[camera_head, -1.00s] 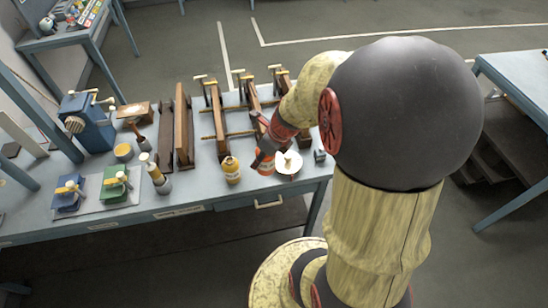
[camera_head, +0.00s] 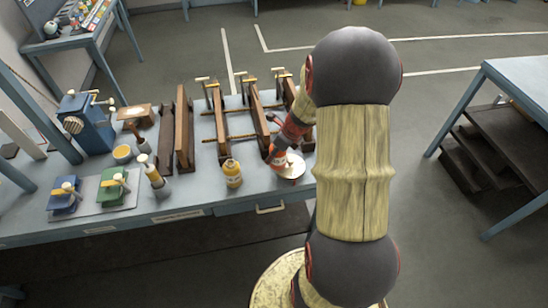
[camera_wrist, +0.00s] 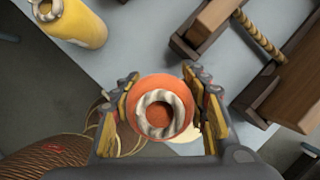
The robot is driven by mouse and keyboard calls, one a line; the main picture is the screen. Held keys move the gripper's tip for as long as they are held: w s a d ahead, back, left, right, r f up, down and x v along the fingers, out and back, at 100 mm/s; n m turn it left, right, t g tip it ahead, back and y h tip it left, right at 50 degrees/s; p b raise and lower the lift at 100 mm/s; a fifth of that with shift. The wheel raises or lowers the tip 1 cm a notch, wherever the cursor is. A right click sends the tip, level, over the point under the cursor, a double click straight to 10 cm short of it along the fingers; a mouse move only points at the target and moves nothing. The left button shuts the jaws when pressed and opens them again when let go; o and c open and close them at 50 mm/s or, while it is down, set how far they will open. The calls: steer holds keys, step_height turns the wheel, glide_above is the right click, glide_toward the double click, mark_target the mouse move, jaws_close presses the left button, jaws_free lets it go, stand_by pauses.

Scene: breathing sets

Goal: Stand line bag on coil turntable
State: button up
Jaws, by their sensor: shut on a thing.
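The orange line bag (camera_head: 279,158) has a white rope ring on top, seen from above in the wrist view (camera_wrist: 160,108). My gripper (camera_head: 276,150) is shut on it, with one finger on each side in the wrist view (camera_wrist: 161,80). The bag is upright, at the left edge of the coil turntable (camera_head: 293,171), a pale round disc near the table's front right. Part of the disc shows below and right of the bag in the wrist view (camera_wrist: 190,146). I cannot tell whether the bag touches the disc.
A yellow bag (camera_head: 232,173) with a rope loop stands to the left. Wooden frames (camera_head: 258,125) stand behind. A blue device (camera_head: 87,122) and a green one (camera_head: 113,187) are farther left. The table's front edge is close to the turntable.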

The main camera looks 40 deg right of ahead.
steer(key=shift+f, duration=0.55)
steer(key=shift+f, duration=0.1)
steer(key=o, duration=1.5)
steer(key=shift+f, duration=0.1)
